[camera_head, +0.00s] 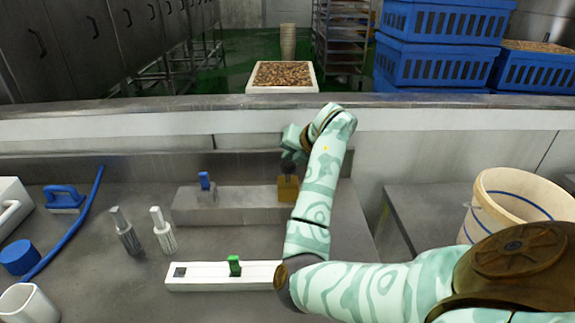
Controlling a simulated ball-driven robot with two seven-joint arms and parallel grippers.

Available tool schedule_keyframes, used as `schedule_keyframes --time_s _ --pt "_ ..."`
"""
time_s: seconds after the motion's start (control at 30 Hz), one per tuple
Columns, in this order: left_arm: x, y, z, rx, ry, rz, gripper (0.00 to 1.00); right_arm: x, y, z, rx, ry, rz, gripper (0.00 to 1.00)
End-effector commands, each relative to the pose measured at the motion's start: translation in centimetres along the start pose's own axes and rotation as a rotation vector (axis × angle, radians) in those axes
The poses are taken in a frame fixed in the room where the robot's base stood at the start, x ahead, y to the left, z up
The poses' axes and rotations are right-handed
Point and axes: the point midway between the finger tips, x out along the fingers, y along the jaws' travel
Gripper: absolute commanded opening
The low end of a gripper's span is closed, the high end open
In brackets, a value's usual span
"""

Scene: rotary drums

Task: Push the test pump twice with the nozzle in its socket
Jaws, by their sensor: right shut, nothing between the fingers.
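A long grey metal block (240,212) stands at the back of the worktop. A small blue piece, perhaps the nozzle (204,181), stands upright on its left part; I cannot tell how deep it sits in a socket. A brown-yellow block with a dark top, perhaps the test pump (288,190), is at the right end of the grey block. My right gripper (289,157) is shut and empty, directly above or touching that dark top; the contact is too small to tell. My right forearm hides the area just right of it. My left gripper is not in view.
A white bar with a green lever (234,266) lies in front. Two bottle-like tools (125,231) (162,230) stand left of it. A blue brush (64,198), blue hose (78,230), blue cylinder (19,257) and white cup (28,304) are further left. A beige bucket (489,203) stands right.

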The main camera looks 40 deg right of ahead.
Motion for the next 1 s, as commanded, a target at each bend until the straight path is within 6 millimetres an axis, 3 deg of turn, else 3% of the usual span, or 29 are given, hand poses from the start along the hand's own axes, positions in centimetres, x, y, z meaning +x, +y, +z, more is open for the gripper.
schedule_keyframes --time_s 1.0 --pt "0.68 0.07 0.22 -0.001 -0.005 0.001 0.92 0.61 -0.43 -0.45 0.000 0.000 0.000 0.00"
